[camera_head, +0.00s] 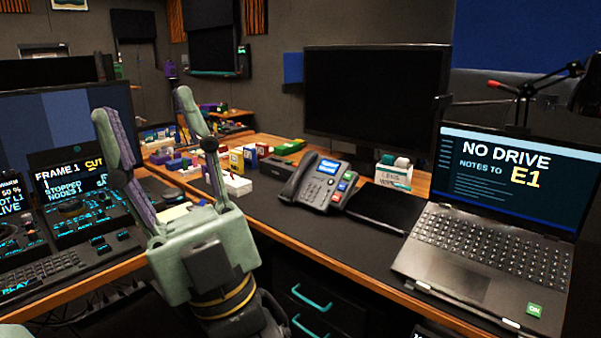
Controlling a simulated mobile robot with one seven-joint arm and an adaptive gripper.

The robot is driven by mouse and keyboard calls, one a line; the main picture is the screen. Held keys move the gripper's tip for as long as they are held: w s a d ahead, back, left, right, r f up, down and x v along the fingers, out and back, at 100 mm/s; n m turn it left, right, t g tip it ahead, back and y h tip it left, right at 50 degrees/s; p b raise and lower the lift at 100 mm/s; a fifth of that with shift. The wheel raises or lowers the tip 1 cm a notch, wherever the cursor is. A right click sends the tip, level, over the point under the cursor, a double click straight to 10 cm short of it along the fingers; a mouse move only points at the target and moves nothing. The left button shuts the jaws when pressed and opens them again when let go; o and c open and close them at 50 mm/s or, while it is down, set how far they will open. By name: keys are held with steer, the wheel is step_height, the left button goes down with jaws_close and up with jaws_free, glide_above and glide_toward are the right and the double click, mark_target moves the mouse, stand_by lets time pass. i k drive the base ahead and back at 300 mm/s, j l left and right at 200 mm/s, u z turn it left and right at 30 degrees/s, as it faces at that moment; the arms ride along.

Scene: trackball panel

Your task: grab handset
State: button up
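The desk phone (321,184) sits on the dark desk mat, right of my gripper. Its handset (297,177) is a dark bar lying along the left side of the phone, in its cradle. My gripper (141,108) is at the left of the picture, raised in front of the desk, with its two fingers spread wide and pointing up. Nothing is between the fingers. The gripper is apart from the phone and the handset.
An open laptop (460,246) stands at the right. A black monitor (361,93) stands behind the phone, with a lens wipes box (394,173) beside it. Small coloured boxes (236,161) lie left of the phone. A control panel (84,205) is at the left. Bare mat (338,240) lies before the phone.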

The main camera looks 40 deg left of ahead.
mark_target(290, 189)
steer(key=j+u, duration=0.3)
steer(key=i+j+u, duration=0.25)
steer(key=j, duration=0.2)
steer(key=i+j+u, duration=0.3)
steer(key=j, duration=0.2)
steer(key=i+j+u, duration=0.3)
steer(key=i+j, duration=0.1)
steer(key=j, duration=0.1)
